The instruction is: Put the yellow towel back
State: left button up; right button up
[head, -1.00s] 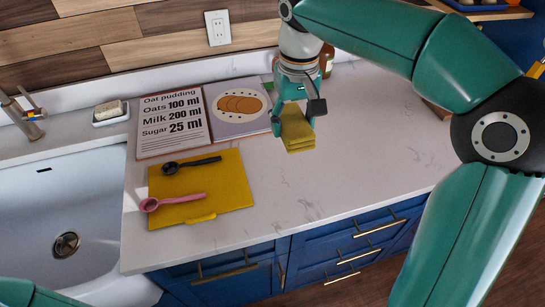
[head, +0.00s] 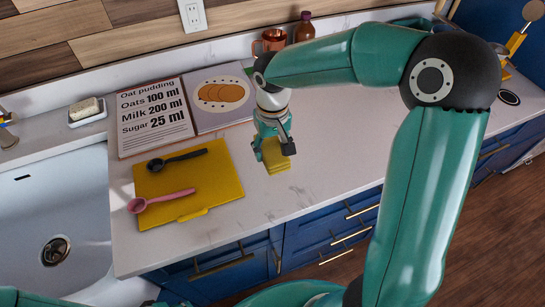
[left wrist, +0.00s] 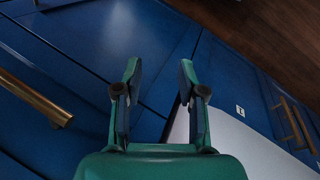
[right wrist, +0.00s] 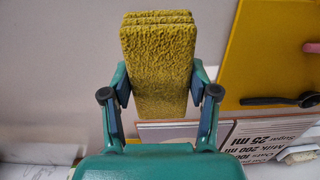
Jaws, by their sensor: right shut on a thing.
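The folded yellow towel (head: 276,160) is at the counter's middle, right of the open recipe book. My right gripper (head: 272,148) is shut on it from above. The right wrist view shows the towel (right wrist: 158,62) between the two fingers (right wrist: 160,100), its folded layers at the far end. I cannot tell whether the towel touches the counter. My left gripper (left wrist: 155,85) is open and empty in the left wrist view, in front of the blue cabinet fronts.
A yellow board (head: 222,172) with a black spoon (head: 178,159) and a pink spoon (head: 160,200) lies left of the towel. The recipe book (head: 155,118) lies behind it. A copper mug (head: 270,41) and brown bottle (head: 305,27) stand at the back. The sink (head: 50,200) is left.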

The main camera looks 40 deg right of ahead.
aim_at(272, 159)
jog(key=shift+f, duration=2.35)
jog(key=shift+f, duration=0.1)
jog(key=o, duration=1.1)
notch_tip(272, 159, up, 12)
jog(key=shift+r, duration=0.15)
